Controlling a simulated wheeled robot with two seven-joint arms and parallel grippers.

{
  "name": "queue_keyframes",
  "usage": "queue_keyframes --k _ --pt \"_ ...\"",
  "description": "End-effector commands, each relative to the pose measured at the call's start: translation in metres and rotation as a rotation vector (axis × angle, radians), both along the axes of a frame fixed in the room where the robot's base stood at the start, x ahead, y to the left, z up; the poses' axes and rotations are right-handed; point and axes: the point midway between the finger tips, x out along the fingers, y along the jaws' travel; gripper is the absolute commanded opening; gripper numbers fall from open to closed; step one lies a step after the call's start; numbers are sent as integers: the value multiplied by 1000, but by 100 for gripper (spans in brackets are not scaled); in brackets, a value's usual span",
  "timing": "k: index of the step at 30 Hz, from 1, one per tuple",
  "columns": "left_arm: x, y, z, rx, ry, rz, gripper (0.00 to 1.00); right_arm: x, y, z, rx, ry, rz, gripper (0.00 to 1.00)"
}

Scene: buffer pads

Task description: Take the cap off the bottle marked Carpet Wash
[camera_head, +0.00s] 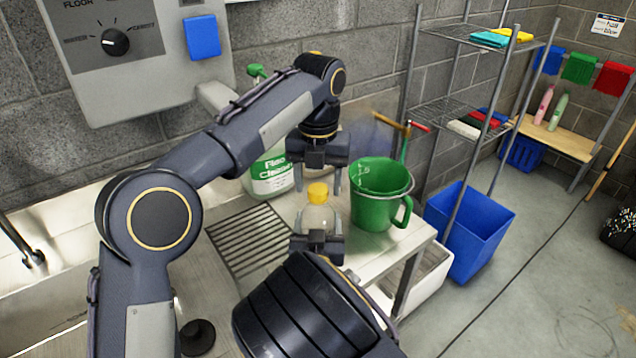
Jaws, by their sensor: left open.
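A clear bottle (318,217) with a yellow cap (317,192) stands upright at the counter. No label can be read on it, and its lower part is hidden by my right gripper. My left gripper (318,184) comes down from above, open, with its fingers on either side of the cap and a visible gap to it. My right gripper (317,222) reaches up from the bottom with one finger on each side of the bottle body. These fingers appear to touch the bottle, with no clear gap.
A green jug (377,207) stands close to the right of the bottle. A green-and-white spray bottle (270,174) marked Floor Cleaner stands behind left. A grooved drainer (250,240) lies left. A blue bin (480,225) and wire shelving (465,110) are right of the counter.

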Motion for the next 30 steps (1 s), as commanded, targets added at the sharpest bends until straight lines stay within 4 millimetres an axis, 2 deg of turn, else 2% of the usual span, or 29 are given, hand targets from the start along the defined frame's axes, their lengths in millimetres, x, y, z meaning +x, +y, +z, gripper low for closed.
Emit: queue_keyframes --k 4,12,22,30 --pt "0 0 -7 -1 0 0 56 0 0 0 0 0 0 3" --pt "0 0 -8 -1 0 1 55 0 0 0 0 0 0 3" --pt "0 0 -8 -1 0 1 12 0 0 0 0 0 0 3" --pt "0 0 -8 -1 0 30 9 0 0 0 0 0 0 3"
